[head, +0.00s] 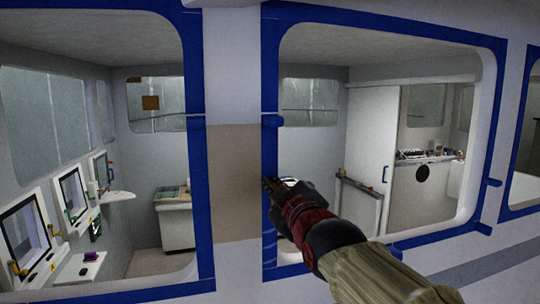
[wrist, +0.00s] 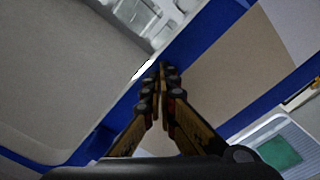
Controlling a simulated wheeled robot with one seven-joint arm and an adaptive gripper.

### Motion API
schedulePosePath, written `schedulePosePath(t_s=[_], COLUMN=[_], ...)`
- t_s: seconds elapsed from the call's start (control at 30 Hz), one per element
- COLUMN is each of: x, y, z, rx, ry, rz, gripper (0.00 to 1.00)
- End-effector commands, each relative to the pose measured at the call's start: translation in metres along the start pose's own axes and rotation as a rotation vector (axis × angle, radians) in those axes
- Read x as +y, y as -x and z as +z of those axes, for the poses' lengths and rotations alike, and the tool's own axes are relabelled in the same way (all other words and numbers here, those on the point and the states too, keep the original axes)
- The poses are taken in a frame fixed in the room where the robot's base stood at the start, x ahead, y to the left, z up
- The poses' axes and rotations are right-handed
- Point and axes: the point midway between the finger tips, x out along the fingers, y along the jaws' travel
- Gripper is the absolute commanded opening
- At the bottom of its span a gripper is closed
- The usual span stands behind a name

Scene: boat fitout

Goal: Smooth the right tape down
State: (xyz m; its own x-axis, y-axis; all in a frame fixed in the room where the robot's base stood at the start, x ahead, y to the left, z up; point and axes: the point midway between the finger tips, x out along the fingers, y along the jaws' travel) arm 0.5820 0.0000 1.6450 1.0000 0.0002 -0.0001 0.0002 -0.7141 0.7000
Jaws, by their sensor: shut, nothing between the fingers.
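Blue tape frames the windows in the pale wall. The blue strip (head: 269,80) along the left side of the right window stands just right of a beige panel (head: 232,180). In the wrist view the blue strip (wrist: 188,50) runs diagonally beside the beige panel (wrist: 235,65). My gripper (head: 268,184) is shut and empty, its fingertips at this right strip, about level with the panel's middle. In the wrist view my fingertips (wrist: 163,68) overlap the strip. I cannot tell whether they touch it. My gripper hides part of the strip. Another blue strip (head: 196,80) edges the left window.
Through the windows show a cabin with consoles (head: 72,190), a cabinet (head: 175,225) and a white door (head: 371,140).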

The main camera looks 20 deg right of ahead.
Motion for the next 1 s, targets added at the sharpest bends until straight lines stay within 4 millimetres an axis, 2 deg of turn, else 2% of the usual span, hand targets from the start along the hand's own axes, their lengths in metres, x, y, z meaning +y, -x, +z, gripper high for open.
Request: schedulePosePath(t_s=[0.43, 1.0], x=[-0.022, -0.027], y=[-0.002, -0.002], z=[0.022, 0.028], rx=[0.0, 0.0], ry=[0.0, 0.0], rz=[0.0, 0.0], gripper=[0.0, 0.0])
